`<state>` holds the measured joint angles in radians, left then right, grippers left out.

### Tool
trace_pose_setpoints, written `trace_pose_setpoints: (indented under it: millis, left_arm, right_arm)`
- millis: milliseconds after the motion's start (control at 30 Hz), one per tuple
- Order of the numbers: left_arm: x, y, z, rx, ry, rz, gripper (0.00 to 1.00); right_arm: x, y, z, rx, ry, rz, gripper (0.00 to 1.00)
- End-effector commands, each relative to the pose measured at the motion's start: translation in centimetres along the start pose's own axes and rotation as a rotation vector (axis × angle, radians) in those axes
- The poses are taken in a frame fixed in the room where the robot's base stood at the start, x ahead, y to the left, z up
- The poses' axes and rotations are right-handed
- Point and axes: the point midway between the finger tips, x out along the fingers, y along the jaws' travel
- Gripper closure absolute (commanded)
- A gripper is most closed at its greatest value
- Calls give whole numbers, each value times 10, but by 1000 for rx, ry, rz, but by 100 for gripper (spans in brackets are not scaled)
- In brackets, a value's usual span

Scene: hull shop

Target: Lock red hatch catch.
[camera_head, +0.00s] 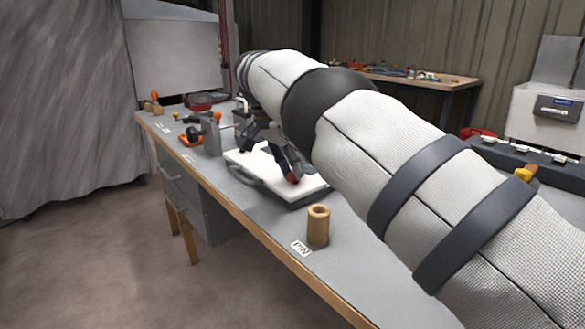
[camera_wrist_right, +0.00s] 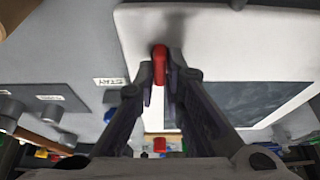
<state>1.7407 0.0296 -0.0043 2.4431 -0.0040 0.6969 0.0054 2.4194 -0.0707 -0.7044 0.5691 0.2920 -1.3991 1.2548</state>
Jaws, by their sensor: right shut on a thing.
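The red hatch catch (camera_wrist_right: 159,64) is a small upright red piece at the edge of a white hatch panel (camera_wrist_right: 215,45). In the wrist view my right gripper (camera_wrist_right: 161,76) has its dark fingers closed on both sides of it. In the head view the white panel (camera_head: 247,160) lies on the bench, and my right gripper (camera_head: 289,172) reaches down over it with a bit of red at its tip. A second red piece (camera_wrist_right: 160,145) shows lower in the wrist view, between the fingers. My right arm hides part of the panel. My left gripper is not in view.
A tan hollow cylinder (camera_head: 318,225) stands near the bench (camera_head: 222,185) front, beside a label (camera_head: 301,249). A grey block with orange parts (camera_head: 207,134) stands farther along. A dark case with a yellow latch (camera_head: 525,173) is at the right. Floor to the left is clear.

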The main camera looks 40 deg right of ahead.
Motion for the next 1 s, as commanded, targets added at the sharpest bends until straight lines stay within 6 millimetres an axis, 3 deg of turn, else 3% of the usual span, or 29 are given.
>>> trace_pose_setpoints:
  millis: [267, 300, 367, 400, 733, 967, 1000]
  left_arm:
    - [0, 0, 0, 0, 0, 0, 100]
    - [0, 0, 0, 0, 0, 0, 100]
    - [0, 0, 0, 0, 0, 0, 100]
    - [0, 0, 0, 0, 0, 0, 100]
    - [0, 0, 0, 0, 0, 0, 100]
    - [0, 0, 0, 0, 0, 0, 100]
    - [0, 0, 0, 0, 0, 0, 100]
  right_arm:
    - [1, 1, 1, 2, -4, 3, 100]
    - [1, 1, 1, 2, -4, 4, 86]
    - [1, 1, 1, 2, -4, 3, 72]
    - [1, 1, 1, 1, -3, 3, 70]
    - [-5, 0, 0, 0, -2, 0, 70]
    - [-49, 0, 0, 0, -2, -3, 70]
    - [-54, 0, 8, -2, -2, 0, 70]
